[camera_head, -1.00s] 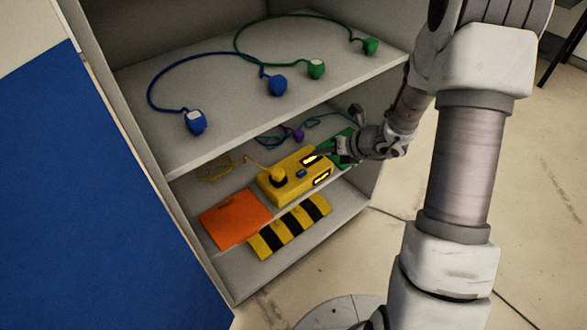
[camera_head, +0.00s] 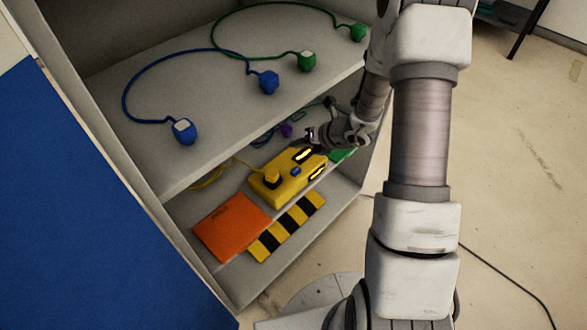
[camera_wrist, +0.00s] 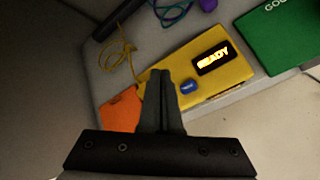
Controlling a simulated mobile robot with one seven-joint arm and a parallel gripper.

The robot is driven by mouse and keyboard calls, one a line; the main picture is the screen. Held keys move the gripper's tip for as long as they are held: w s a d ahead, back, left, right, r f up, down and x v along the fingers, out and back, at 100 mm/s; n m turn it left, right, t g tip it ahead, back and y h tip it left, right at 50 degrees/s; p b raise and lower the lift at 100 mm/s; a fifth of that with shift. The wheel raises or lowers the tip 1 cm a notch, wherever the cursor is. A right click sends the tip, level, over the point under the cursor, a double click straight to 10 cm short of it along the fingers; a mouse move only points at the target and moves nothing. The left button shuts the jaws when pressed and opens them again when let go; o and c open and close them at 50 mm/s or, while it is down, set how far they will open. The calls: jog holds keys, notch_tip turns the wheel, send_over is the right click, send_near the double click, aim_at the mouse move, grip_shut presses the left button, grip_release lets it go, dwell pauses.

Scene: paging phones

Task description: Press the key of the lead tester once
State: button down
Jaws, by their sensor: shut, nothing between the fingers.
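The lead tester (camera_head: 262,192) is a yellow box on the middle shelf of the cabinet; it also shows in the wrist view (camera_wrist: 237,73). Its blue key (camera_head: 296,170) lies on its top, beside a lit display that reads READY in the wrist view. The blue key (camera_wrist: 188,87) shows there just right of my fingers. My gripper (camera_head: 308,136) is shut and empty, above the tester's back part in the head view. In the wrist view my gripper (camera_wrist: 160,75) overlaps the tester's left part and hides some of it. I cannot tell the height of its tips.
An orange card (camera_head: 231,227) lies left of the tester, a green card (camera_head: 344,155) right of it. Yellow and purple cords lie behind. The upper shelf (camera_head: 205,95), with blue and green leads, overhangs the space. A yellow-black striped strip (camera_head: 290,228) runs in front.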

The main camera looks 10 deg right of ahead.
aim_at(296, 171)
jog(key=shift+f, duration=0.15)
notch_tip(296, 171, down, 8)
jog(key=b, duration=0.7)
jog(key=shift+f, duration=0.25)
dwell(1.7)
jog(key=shift+f+b, duration=0.4)
jog(key=shift+b, duration=0.25)
jog(key=shift+f+b, duration=0.4)
jog(key=shift+f, duration=0.1)
jog(key=shift+r, duration=0.1)
dwell(0.5)
jog(key=shift+r+p, duration=0.75)
jog(key=shift+r, duration=0.1)
